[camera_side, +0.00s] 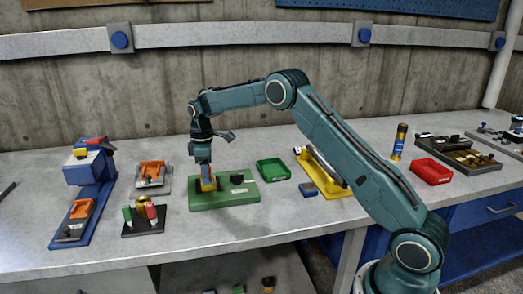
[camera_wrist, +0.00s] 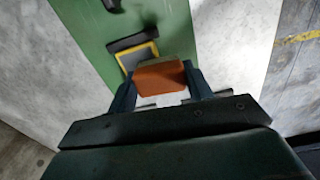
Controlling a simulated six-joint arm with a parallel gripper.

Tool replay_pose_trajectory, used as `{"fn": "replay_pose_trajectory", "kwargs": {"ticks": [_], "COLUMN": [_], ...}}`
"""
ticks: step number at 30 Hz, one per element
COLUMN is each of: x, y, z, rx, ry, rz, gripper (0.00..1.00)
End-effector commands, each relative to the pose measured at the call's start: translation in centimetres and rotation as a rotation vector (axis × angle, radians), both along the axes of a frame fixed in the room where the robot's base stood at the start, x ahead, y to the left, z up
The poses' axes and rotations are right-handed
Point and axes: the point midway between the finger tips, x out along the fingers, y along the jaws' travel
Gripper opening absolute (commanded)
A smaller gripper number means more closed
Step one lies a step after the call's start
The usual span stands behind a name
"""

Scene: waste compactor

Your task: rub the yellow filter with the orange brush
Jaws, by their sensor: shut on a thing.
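My gripper (camera_wrist: 159,86) is shut on the orange brush (camera_wrist: 160,76), which sits between its two fingers in the wrist view. The yellow filter (camera_wrist: 127,63), a yellow frame around a grey panel, lies just beyond the brush, which overlaps part of it in the picture. Whether the brush touches the filter cannot be told. In the side view my gripper (camera_side: 206,178) points down over the green board (camera_side: 222,201), with yellow showing at its tips. The brush is not clearly seen there.
A dark block (camera_side: 237,178) stands on the green board, right of my gripper. A stand with red and green items (camera_side: 144,216) is at the left. Bare bench lies in front.

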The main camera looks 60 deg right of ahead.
Motion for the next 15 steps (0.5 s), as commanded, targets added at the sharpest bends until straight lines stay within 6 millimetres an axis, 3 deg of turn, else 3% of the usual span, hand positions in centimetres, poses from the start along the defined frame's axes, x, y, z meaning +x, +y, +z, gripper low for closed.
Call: {"fn": "replay_pose_trajectory", "kwargs": {"ticks": [15], "x": [0.1], "y": [0.0], "z": [4.5], "rx": [-0.001], "ry": [-0.003], "rz": [0.000], "gripper": [0.29]}}
